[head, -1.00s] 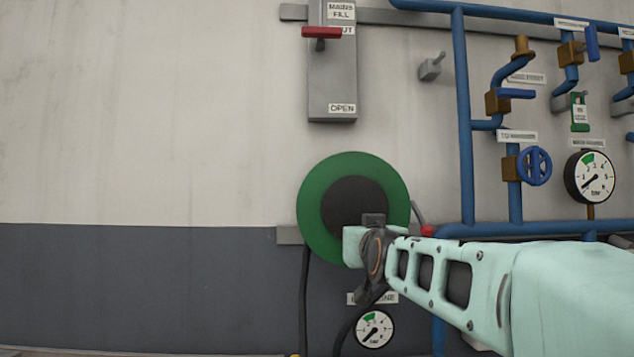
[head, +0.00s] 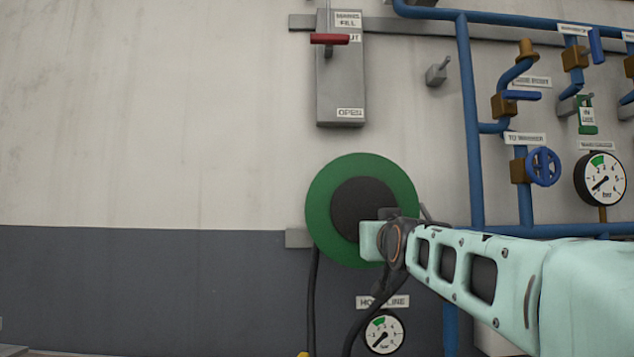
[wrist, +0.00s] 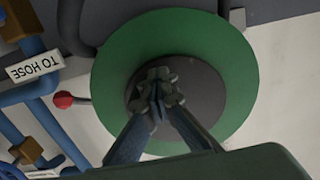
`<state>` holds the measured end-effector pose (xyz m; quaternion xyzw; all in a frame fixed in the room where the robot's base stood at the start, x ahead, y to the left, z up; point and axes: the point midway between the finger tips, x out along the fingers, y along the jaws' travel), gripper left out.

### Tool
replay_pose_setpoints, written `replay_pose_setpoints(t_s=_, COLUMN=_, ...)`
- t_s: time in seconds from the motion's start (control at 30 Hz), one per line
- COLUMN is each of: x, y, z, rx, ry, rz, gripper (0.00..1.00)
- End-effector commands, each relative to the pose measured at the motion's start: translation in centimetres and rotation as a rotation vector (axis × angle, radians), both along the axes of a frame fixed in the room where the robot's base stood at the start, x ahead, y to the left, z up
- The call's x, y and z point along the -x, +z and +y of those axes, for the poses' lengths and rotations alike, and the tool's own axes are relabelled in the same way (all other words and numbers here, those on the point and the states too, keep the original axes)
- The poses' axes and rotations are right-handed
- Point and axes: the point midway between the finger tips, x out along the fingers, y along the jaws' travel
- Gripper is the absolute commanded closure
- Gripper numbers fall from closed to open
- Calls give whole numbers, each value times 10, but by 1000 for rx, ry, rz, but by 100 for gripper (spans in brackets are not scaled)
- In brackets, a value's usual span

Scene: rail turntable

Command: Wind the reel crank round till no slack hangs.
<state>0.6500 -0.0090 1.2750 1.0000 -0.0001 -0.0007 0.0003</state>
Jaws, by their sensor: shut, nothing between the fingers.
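The hose reel is a green disc (head: 325,205) with a dark hub (head: 355,205), fixed to the wall. In the wrist view the green disc (wrist: 235,75) fills the middle. Its crank shows there as a thin arm ending in a red knob (wrist: 62,99), out past the disc's rim. In the head view my arm hides the red knob. My gripper (wrist: 160,84) is shut and empty, in front of the hub and apart from the knob. A black hose (head: 313,295) hangs down from the reel's left side. Its lower end is out of view.
A pressure gauge (head: 384,333) sits below the reel. A grey panel with a red lever (head: 329,39) is above it. Blue pipes (head: 470,130) with valves and another gauge (head: 600,180) crowd the right. The wall left of the reel is clear.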

Motion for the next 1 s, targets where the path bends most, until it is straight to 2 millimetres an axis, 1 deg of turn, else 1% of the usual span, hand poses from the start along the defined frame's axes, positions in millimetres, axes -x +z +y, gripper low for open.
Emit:
replay_pose_setpoints(t_s=0.17, x=0, y=-2, z=-4, rx=-3, ry=-1, rz=-2, gripper=100)
replay_pose_setpoints(t_s=0.5, x=0, y=1, z=-12, rx=-1, ry=-2, rz=-3, gripper=100)
replay_pose_setpoints(t_s=1.0, x=0, y=5, z=-16, rx=-1, ry=-2, rz=-2, gripper=100)
